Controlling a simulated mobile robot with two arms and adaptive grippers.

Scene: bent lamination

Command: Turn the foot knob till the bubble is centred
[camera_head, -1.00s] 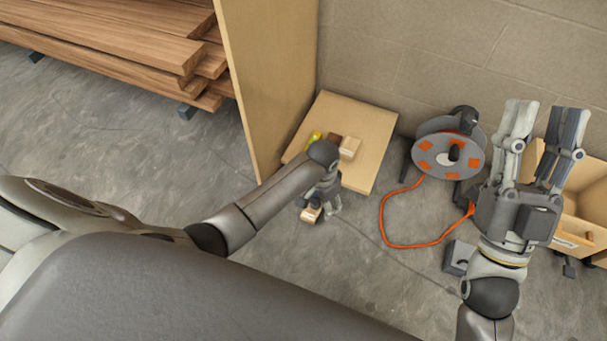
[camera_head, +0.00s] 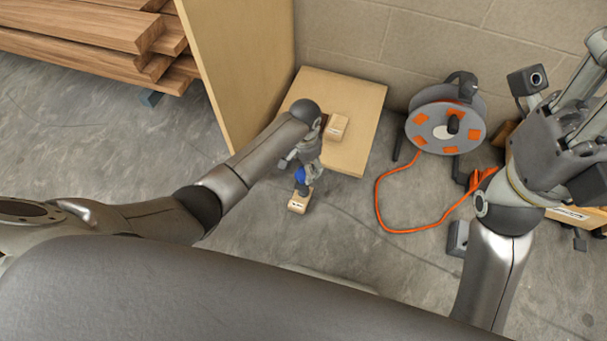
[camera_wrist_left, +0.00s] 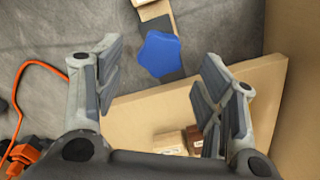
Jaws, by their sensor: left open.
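The blue lobed foot knob (camera_wrist_left: 158,53) shows in the left wrist view, beside a wooden block and a dark strip. It also shows small in the head view (camera_head: 300,174), partly covered by my gripper. My left gripper (camera_wrist_left: 160,78) is open, with its fingers on either side of the view and the knob between and beyond them, apart from both. It also shows in the head view (camera_head: 299,166). The board (camera_head: 363,112) lies by the wall. The bubble is hidden in both views. My right gripper (camera_head: 592,100) is cut off by the right edge.
A light block (camera_head: 336,126) sits on the board, with a brown block (camera_wrist_left: 194,138) beside it. A tall panel (camera_head: 240,65) stands left of the board. A cable reel (camera_head: 437,135) with an orange cable (camera_head: 379,205) stands to the right. Planks (camera_head: 85,25) lie at upper left.

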